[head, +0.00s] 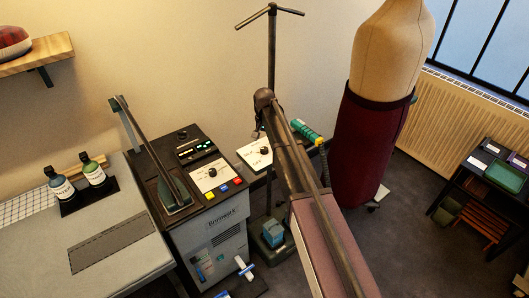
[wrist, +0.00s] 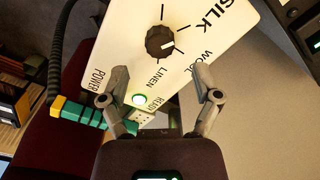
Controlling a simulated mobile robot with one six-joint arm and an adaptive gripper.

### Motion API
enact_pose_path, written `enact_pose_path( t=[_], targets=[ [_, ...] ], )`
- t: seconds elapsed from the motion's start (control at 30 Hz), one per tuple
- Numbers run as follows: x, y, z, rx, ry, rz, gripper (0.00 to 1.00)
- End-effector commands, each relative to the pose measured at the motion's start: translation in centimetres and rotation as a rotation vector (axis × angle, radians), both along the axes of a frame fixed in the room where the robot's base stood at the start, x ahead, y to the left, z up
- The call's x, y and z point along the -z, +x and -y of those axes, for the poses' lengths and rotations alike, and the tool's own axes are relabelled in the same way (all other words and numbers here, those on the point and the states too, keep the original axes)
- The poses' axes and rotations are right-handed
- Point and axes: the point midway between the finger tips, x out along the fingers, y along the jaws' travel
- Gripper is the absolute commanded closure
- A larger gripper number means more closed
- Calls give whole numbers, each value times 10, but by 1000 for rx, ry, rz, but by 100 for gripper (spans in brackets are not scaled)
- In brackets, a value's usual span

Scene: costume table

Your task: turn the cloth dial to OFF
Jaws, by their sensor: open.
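The cloth dial (wrist: 160,42) is a dark round knob on a tilted white panel (wrist: 120,40), labelled SILK, WOOL, LINEN, POWER and READY. Its pale pointer mark points right and slightly down, roughly towards WOOL; I see no OFF label. In the head view the panel (head: 245,153) with its dial (head: 264,150) stands partly behind my arm. My gripper (wrist: 165,88) is open and empty, its fingers apart below the dial in the wrist view and not touching it. In the head view the gripper is mostly hidden by my arm.
A green-and-yellow handle (head: 306,132) with a dark cord is right of the panel. A second machine with a dial (head: 212,172) stands left. A burgundy-skirted dress form (head: 365,140) stands right; a grey table (head: 110,215) is at left.

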Motion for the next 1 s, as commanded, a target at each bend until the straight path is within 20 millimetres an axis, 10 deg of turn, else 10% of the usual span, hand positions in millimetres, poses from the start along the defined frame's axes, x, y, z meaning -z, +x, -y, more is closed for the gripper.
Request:
enact_pose_path(
  t=[1.0],
  targets=[
    [46,0,0,0,0,0,19]
  ],
)
